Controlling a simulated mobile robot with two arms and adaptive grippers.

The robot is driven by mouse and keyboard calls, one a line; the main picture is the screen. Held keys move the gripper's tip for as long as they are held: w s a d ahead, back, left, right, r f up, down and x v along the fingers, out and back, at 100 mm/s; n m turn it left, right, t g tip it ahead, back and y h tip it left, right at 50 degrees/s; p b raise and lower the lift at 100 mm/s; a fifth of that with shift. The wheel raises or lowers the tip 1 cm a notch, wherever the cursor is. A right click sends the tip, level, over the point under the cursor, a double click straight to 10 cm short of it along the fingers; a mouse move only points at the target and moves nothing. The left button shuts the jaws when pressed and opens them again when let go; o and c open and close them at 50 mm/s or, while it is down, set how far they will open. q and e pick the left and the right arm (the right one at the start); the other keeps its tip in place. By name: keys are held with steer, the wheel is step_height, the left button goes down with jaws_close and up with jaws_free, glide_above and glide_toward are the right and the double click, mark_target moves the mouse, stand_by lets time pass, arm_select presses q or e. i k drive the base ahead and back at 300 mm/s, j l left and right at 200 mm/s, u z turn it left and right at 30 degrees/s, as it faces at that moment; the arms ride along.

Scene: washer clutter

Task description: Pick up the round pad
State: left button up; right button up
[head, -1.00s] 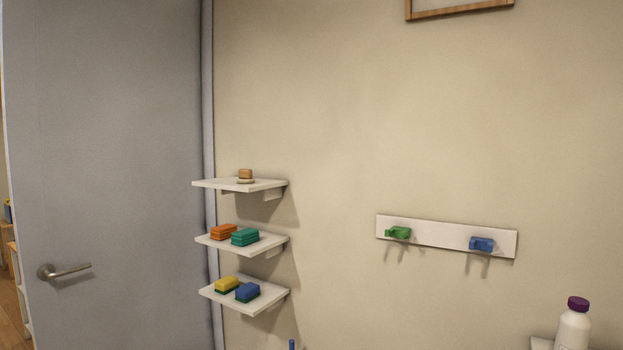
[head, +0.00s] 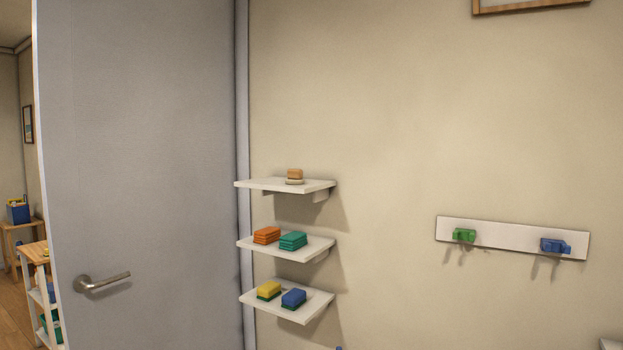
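The head view shows three small white wall shelves, one above another. On the top shelf (head: 262,184) sits a small pale round pad (head: 295,182), with a tan block (head: 295,174) that appears to rest on it. The pad is thin and mostly seen edge-on. Neither of my grippers is in view.
The middle shelf holds an orange sponge (head: 267,235) and a teal sponge (head: 293,240). The bottom shelf holds yellow (head: 269,290) and blue (head: 293,298) sponges. A grey door (head: 150,150) stands left. A hook rail (head: 500,234) is on the wall at right.

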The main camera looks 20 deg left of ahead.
mark_target(295, 177)
steer(key=j+z, duration=0.3)
steer(key=j, duration=0.25)
steer(key=j+z, duration=0.3)
steer(key=j, duration=0.25)
steer(key=j+z, duration=0.35)
steer(key=j, duration=0.2)
steer(key=k+j+z, duration=0.15)
steer(key=j+z, duration=0.15)
steer(key=j, duration=0.2)
steer(key=i+j+z, duration=0.1)
steer(key=j+z, duration=0.3)
steer(key=j, duration=0.3)
steer(key=j+z, duration=0.4)
steer(key=j, duration=0.25)
steer(key=k+j+z, duration=0.15)
steer(key=j+z, duration=0.25)
steer(key=j, duration=0.3)
